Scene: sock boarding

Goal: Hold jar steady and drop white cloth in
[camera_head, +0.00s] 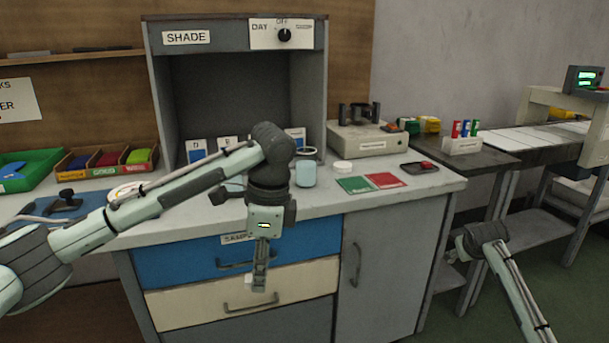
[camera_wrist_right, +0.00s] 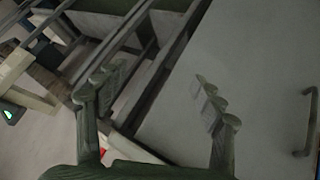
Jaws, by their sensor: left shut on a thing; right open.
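A pale blue-white glass jar (camera_head: 306,174) stands upright on the counter, in front of the shade booth; its dark rim shows on top. My left gripper (camera_head: 261,282) points down in front of the drawers, apart from the jar and to its lower left. It is shut on a small pale piece (camera_head: 258,297), which looks like the white cloth but is mostly hidden by the fingers. My right gripper (camera_wrist_right: 155,100) is open with nothing between its fingers in the right wrist view. It is away from the jar.
A white lid (camera_head: 342,166) lies right of the jar, near green and red cards (camera_head: 370,182) and a dark tray (camera_head: 419,168). The shade booth (camera_head: 235,95) stands behind. Drawers (camera_head: 235,262) and a cabinet door (camera_head: 385,270) are below the counter.

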